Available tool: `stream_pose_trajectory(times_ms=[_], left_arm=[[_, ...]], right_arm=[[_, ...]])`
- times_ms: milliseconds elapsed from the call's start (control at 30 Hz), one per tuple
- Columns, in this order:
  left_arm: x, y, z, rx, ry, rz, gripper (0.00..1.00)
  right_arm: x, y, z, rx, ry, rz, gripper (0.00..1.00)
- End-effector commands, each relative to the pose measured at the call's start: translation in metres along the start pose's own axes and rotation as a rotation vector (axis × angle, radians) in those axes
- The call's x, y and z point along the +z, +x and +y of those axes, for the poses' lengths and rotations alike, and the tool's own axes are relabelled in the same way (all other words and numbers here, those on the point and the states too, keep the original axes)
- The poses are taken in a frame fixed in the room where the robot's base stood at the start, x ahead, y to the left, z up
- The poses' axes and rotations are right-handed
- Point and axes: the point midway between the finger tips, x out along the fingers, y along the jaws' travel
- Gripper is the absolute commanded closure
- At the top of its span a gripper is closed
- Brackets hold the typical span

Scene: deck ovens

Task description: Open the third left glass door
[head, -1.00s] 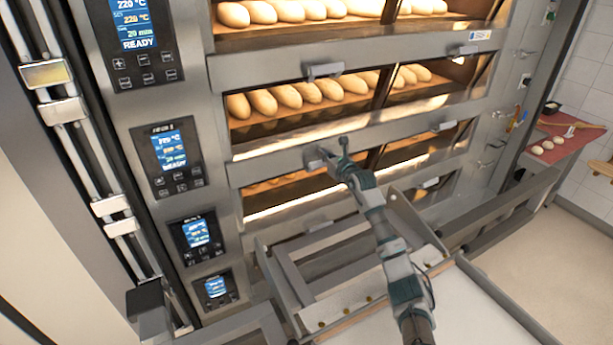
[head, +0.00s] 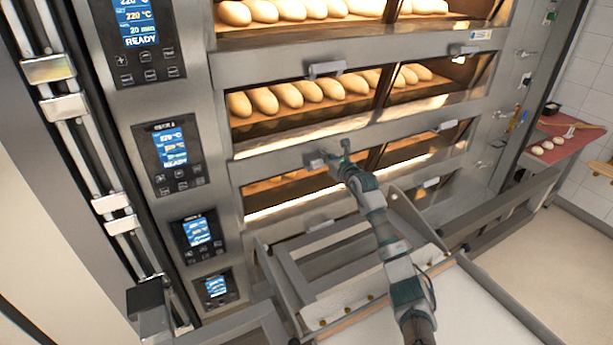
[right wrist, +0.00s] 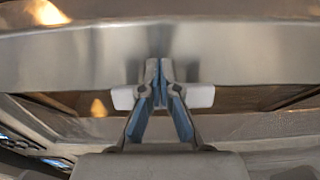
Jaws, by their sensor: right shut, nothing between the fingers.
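My right gripper (head: 338,160) is at the right end of this handle. In the right wrist view, its blue-padded fingers (right wrist: 160,85) are pressed together with nothing between them. A pale bar (right wrist: 200,96) shows on both sides behind them, below a steel band. I cannot tell if the fingers touch it. My left gripper is not in view.
The second-deck left door (head: 300,100) above is closed over loaves. A steel loader frame (head: 290,265) stands low in front of the oven, beneath my right arm. Control panels (head: 170,150) line the left. A red-topped table (head: 560,145) stands far right.

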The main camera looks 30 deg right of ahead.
Motion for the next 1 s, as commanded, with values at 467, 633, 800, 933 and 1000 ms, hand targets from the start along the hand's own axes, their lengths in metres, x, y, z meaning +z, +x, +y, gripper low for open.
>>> stream_pose_trajectory(times_ms=[467, 633, 800, 933, 1000], left_arm=[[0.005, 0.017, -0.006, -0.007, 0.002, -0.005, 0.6], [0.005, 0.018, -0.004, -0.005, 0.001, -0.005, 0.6], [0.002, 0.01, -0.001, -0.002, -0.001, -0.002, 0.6], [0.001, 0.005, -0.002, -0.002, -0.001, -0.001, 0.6], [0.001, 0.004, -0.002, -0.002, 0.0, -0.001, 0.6]], right_arm=[[-0.042, 0.004, -0.002, 0.004, 0.004, 0.018, 1.0], [-0.043, 0.004, -0.003, 0.003, 0.004, 0.013, 1.0], [-0.036, -0.012, -0.002, 0.002, 0.0, 0.01, 1.0], [-0.034, -0.026, -0.001, 0.003, -0.001, 0.009, 1.0], [-0.033, -0.034, -0.001, 0.002, 0.0, 0.009, 1.0]])
